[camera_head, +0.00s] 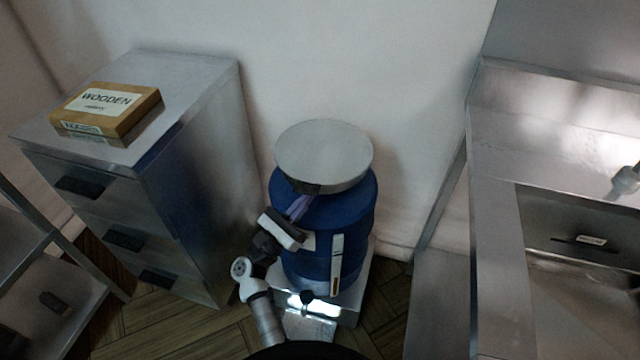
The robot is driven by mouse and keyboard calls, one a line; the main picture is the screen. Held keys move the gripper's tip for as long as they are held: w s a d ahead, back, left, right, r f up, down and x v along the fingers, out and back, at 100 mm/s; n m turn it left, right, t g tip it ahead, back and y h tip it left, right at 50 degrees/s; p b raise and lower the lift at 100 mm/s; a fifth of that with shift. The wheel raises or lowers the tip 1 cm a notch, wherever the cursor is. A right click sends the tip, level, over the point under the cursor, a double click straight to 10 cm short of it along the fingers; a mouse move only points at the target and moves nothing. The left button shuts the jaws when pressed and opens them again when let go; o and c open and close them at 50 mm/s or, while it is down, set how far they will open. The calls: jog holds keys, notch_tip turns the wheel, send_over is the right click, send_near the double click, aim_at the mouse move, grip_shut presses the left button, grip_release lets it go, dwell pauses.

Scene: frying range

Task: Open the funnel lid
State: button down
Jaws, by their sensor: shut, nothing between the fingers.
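The funnel is a blue drum-shaped body (335,258) standing on a low metal base, in the middle of the head view. Its round grey lid (325,152) lies over the top, and its underside is hidden from this angle. My gripper (299,205) is at the front left of the drum, just below the lid's front edge, with its fingers pointing up toward a small dark part (306,187) on the lid's rim. The fingers are shut with nothing between them. I cannot tell whether they touch the rim.
A metal drawer cabinet (200,95) stands close on the left with a wooden box (107,113) on top. A metal sink counter (493,230) is on the right. A white wall (370,60) is close behind the drum. Some wooden floor (180,330) is clear at front left.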

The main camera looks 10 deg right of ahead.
aim_at(306, 186)
dwell(0.5)
jog(key=r, duration=0.2)
jog(key=w+r+p, duration=0.1)
jog(key=r, duration=0.2)
jog(key=shift+w+d+r+p, duration=0.2)
jog(key=shift+w+r+p, duration=0.05)
jog(key=shift+r+p, duration=0.1)
jog(key=shift+d+r, duration=0.1)
jog(key=shift+d, duration=0.15)
jog(key=shift+w+f, duration=0.15)
jog(key=shift+f, duration=0.05)
jog(key=shift+w+r+p, duration=0.2)
jog(key=shift+r+p, duration=0.35)
jog(key=shift+r, duration=0.8)
jog(key=shift+w+r+p, duration=0.2)
jog(key=shift+r+p, duration=0.3)
jog(key=shift+r, duration=0.8)
